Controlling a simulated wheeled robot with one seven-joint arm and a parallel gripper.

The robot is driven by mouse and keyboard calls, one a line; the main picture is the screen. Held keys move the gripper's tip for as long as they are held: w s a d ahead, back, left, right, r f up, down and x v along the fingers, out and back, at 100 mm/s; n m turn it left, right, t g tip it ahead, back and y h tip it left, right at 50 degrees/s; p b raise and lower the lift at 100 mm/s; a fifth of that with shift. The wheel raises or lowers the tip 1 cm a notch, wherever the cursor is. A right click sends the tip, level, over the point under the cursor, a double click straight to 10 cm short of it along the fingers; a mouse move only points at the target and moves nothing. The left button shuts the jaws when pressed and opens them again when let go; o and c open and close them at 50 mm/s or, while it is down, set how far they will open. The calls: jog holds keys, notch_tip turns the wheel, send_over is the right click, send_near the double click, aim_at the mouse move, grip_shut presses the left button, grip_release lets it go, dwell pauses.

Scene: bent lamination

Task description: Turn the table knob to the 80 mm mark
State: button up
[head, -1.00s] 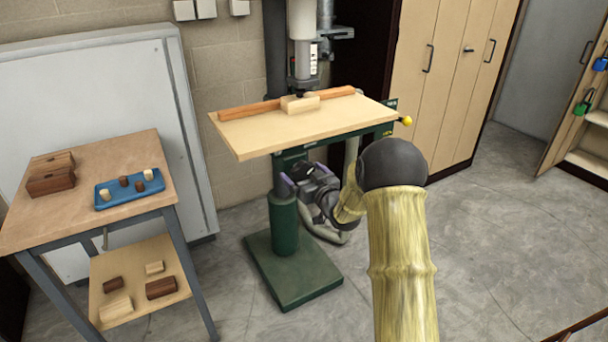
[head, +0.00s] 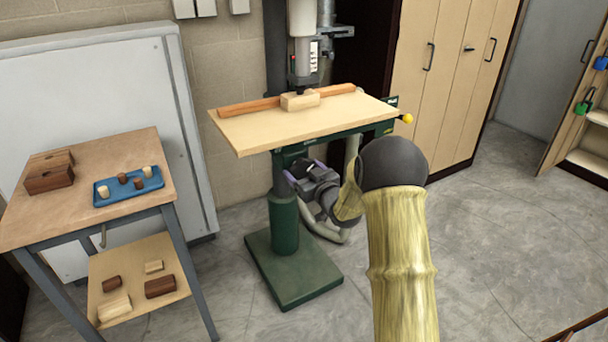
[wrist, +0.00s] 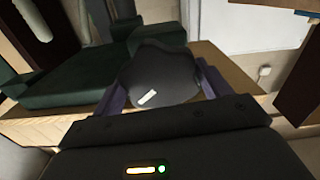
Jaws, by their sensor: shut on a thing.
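My gripper (head: 303,170) is below the drill press table (head: 240,140), beside the green column. In the wrist view a dark lobed knob (wrist: 160,72) sits between the two purple fingers of my gripper (wrist: 160,88). The fingers are shut on it. The knob has a short white mark (wrist: 147,98) on its near part. In the head view the knob is hidden behind my gripper. No readable 80 mm mark shows in either view.
A wooden block (head: 300,100) and an orange-brown fence (head: 250,107) lie on the press table. A green base (head: 293,270) stands on the floor. At left a workbench (head: 90,215) carries a blue tray (head: 128,187). The floor at right is clear.

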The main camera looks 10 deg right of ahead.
jog(key=n+b, duration=0.2)
jog(key=b, duration=0.1)
jog(key=f+n+b, duration=0.1)
jog(key=n+b, duration=0.2)
jog(key=shift+n, duration=0.3)
jog(key=n+b, duration=0.3)
jog(key=b, duration=0.1)
jog(key=shift+s+a+n, duration=0.1)
jog(key=shift+n, duration=0.6)
jog(key=shift+b, duration=0.3)
jog(key=shift+a, duration=0.2)
jog(key=o, duration=1)
jog(key=shift+r, duration=0.15)
jog(key=shift+c, duration=0.2)
jog(key=shift+d+r, duration=0.2)
